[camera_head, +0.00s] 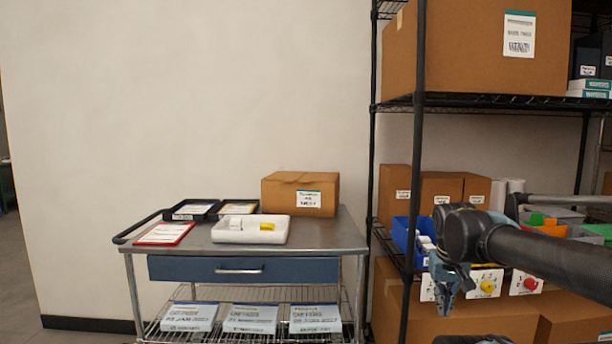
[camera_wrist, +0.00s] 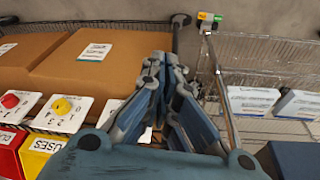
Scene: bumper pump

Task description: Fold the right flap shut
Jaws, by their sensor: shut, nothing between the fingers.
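A brown cardboard box (camera_head: 287,193) with a white and teal label stands at the back right of the cart top. Its top looks roughly flat with an uneven seam; I cannot make out a separate right flap. My gripper (camera_head: 444,300) hangs in front of the shelving, to the right of the cart and well below and apart from the box. It points down. In the wrist view my gripper (camera_wrist: 163,68) shows its fingers brought together with nothing between them. The box on the cart is not seen there.
The metal cart (camera_head: 335,237) also holds a white tray (camera_head: 250,238), black trays (camera_head: 192,210) and a red clipboard (camera_head: 165,234). Dark shelving (camera_head: 419,140) stands at right, with cartons, a blue bin (camera_head: 401,233) and knob panels (camera_head: 486,284) near my arm. The wall space above the cart is clear.

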